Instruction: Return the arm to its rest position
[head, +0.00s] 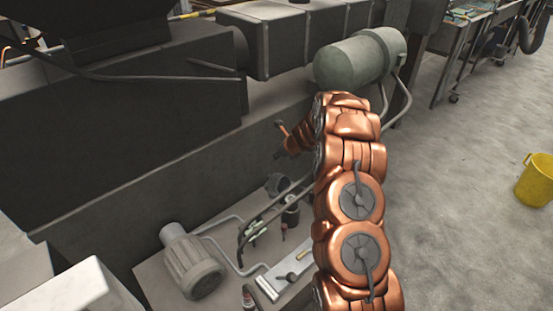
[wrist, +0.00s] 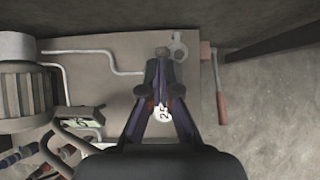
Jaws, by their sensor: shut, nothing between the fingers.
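My copper-coloured arm (head: 352,200) runs up the middle of the head view and bends to the left at its far end. In the wrist view my gripper (wrist: 162,56) points away from the camera, its dark fingers converging at the tips with nothing between them. A white round face marked 25 (wrist: 164,115) shows in the gap between the finger bases, behind them. A red-handled lever (wrist: 221,105) is to the right of the fingers, apart from them. In the head view I cannot make out the fingertips clearly at the arm's end.
A grey motor (head: 193,262), pipes and small fittings sit on the low plate left of my arm. A dark machine wall (head: 120,130) stands behind, with a green-grey tank (head: 360,57) beyond the arm. Open floor (head: 455,200) and a yellow bucket (head: 537,180) are at right.

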